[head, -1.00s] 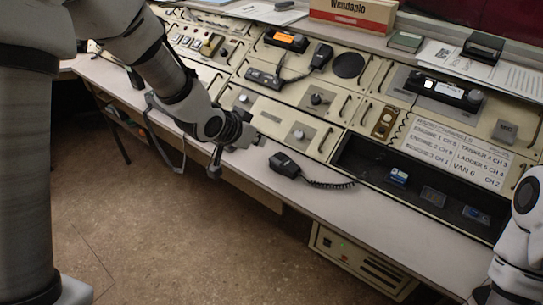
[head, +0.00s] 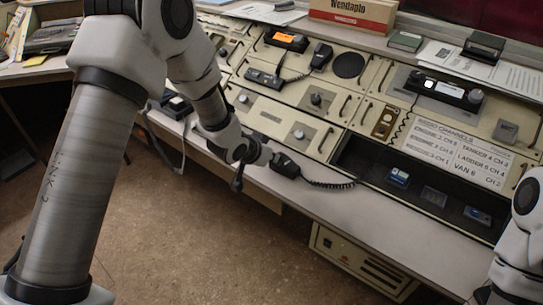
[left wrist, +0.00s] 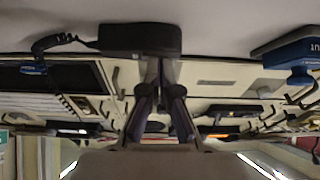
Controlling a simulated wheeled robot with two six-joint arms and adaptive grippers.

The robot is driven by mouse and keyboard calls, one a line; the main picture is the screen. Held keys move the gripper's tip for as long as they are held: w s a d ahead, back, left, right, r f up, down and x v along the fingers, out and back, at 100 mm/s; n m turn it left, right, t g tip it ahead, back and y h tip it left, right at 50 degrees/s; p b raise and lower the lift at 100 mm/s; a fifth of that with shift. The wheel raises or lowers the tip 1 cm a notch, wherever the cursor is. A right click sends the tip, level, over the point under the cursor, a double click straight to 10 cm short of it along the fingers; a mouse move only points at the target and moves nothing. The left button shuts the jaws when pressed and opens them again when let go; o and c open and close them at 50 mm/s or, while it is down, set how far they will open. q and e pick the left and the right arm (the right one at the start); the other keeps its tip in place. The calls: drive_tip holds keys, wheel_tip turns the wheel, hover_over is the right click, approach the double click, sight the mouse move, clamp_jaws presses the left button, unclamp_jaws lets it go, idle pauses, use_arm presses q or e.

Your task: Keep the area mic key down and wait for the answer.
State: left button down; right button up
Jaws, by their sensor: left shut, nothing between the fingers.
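A black hand microphone (head: 284,165) lies on the pale desk ledge, its coiled cord running right toward the console. In the left wrist view, which is upside down, the microphone (left wrist: 140,38) is just beyond my fingertips. My left gripper (head: 264,154) is shut and empty at the microphone's left end. Its fingers (left wrist: 160,72) look very close to the microphone; I cannot tell whether they touch it. The key on the microphone is not distinguishable. A second hand microphone (head: 320,57) sits on the console by an orange-lit radio. Of my right arm, only part shows at the right edge.
The sloped console has knobs, handles and a channel list (head: 460,155). An open dark bay (head: 365,165) holds small devices. A blue object (left wrist: 290,50) stands on the desk at the right of the left wrist view. The ledge right of the cord is clear.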

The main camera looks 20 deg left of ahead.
use_arm(q)
drive_tip(key=shift+f, duration=0.55)
drive_tip(key=shift+s+f, duration=0.25)
drive_tip(key=shift+f, duration=0.1)
drive_tip(key=shift+s+f, duration=0.1)
drive_tip(key=shift+s, duration=0.05)
idle(0.6)
idle(0.8)
drive_tip(key=shift+r+p, duration=0.3)
drive_tip(key=shift+r, duration=0.2)
wheel_tip(320, 180, up, 5)
drive_tip(key=p, duration=0.3)
drive_tip(key=shift+f, duration=0.2)
drive_tip(key=v, duration=0.9)
